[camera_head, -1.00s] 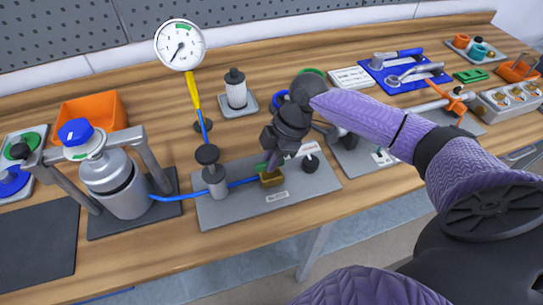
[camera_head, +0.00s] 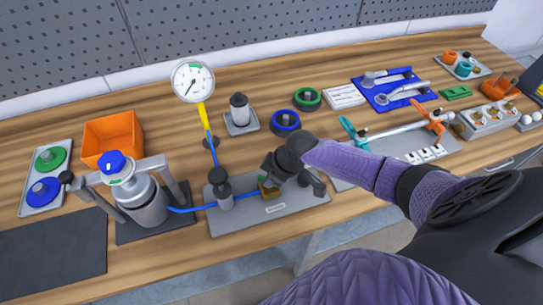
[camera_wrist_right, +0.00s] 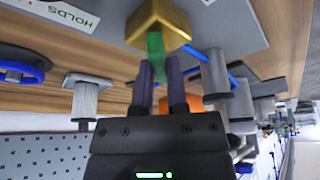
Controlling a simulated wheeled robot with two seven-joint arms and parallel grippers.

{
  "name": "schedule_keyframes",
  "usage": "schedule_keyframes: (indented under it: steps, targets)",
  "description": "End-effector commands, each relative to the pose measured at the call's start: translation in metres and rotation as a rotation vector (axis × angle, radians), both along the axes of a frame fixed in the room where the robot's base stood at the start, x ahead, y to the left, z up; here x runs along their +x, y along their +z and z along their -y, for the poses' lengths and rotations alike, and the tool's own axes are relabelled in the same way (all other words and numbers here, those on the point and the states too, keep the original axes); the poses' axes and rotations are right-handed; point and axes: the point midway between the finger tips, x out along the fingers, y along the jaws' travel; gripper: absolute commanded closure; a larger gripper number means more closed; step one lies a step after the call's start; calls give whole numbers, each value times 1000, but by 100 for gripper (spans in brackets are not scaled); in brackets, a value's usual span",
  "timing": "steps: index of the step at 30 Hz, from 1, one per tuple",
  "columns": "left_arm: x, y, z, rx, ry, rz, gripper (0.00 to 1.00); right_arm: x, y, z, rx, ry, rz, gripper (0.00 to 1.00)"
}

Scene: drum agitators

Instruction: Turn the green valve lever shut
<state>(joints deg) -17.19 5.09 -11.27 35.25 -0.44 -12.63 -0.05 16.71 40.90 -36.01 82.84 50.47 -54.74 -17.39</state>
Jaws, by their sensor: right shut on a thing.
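The green valve lever (camera_wrist_right: 155,52) sticks out of a brass valve body (camera_wrist_right: 158,20) in the right wrist view. My right gripper (camera_wrist_right: 160,72) is shut on the lever, one dark finger on each side of it. In the head view the brass valve body (camera_head: 268,193) sits on a grey plate (camera_head: 285,206), with my right gripper (camera_head: 270,177) right above it. The gripper and wrist hide much of the lever there. My left gripper is in neither view.
A blue hose (camera_head: 190,209) runs from a grey canister (camera_head: 145,203) to a black-capped post (camera_head: 221,187) beside the valve. A pressure gauge (camera_head: 193,81) stands behind. An orange bin (camera_head: 112,138) is at left. Clamps (camera_head: 437,118) and a sample block (camera_head: 490,119) stand at right.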

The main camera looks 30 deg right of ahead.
Motion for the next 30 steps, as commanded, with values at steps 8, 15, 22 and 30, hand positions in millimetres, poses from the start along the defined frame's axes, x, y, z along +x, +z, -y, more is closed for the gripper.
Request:
schedule_keyframes:
  steps: [8, 15, 22, 30]
  targets:
    - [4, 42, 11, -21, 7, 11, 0, -1, 6, -2, 2, -259, -1, 100]
    - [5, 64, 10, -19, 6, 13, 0, 0, 5, -3, 3, -475, 0, 100]
    - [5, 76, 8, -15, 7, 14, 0, 0, 3, -4, 3, -642, 1, 100]
    - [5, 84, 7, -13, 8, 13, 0, 0, 2, -3, 1, -766, 1, 100]
